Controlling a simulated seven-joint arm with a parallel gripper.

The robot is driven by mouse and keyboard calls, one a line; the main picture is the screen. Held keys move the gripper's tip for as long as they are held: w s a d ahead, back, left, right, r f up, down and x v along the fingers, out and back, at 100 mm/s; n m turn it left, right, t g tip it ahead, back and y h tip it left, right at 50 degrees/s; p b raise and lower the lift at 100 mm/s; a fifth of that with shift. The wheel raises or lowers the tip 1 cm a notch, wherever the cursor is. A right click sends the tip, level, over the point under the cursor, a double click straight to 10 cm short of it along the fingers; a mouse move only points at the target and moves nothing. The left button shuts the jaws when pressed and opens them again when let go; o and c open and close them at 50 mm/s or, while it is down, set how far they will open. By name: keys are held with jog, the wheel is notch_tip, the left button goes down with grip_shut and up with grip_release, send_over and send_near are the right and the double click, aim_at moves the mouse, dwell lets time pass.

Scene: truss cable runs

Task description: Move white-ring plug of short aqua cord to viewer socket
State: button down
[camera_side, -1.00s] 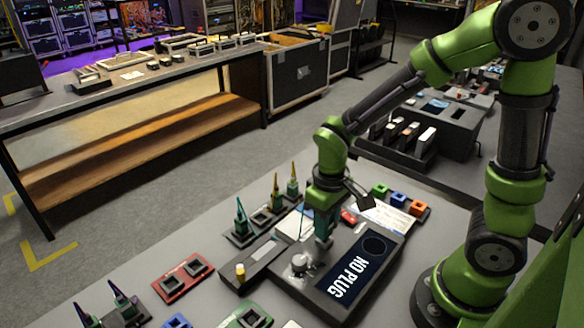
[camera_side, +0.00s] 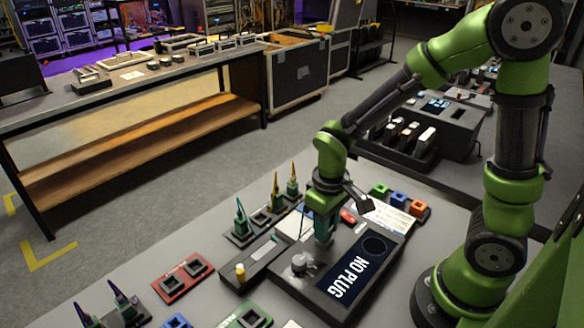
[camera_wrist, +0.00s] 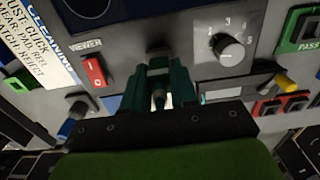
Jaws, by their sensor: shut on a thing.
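The viewer (camera_side: 300,285) is a dark flat box with a screen reading "NO PLUG" (camera_side: 350,275) and a grey knob. In the wrist view, its panel shows a "VIEWER" label, a red switch (camera_wrist: 95,73) and a dark socket opening (camera_wrist: 158,51). My gripper (camera_side: 322,236) is low over the viewer's back edge. In the wrist view, my gripper (camera_wrist: 159,88) is shut on a slim plug (camera_wrist: 158,100), with its tip close to the socket. A pale patch shows by the plug. The aqua cord and the plug's seating cannot be made out.
A black rack of upright pointed plugs (camera_side: 240,222) stands left of the viewer. A red two-socket block (camera_side: 183,278) lies at front left. Green, blue and orange blocks (camera_side: 399,200) sit behind the viewer. The numbered knob (camera_wrist: 229,49) is right of my fingers.

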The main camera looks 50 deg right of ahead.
jog(key=shift+f, duration=0.35)
dwell(0.6)
jog(key=c, duration=0.8)
grip_release()
jog(key=shift+r, duration=2.5)
jog(key=shift+r, duration=2)
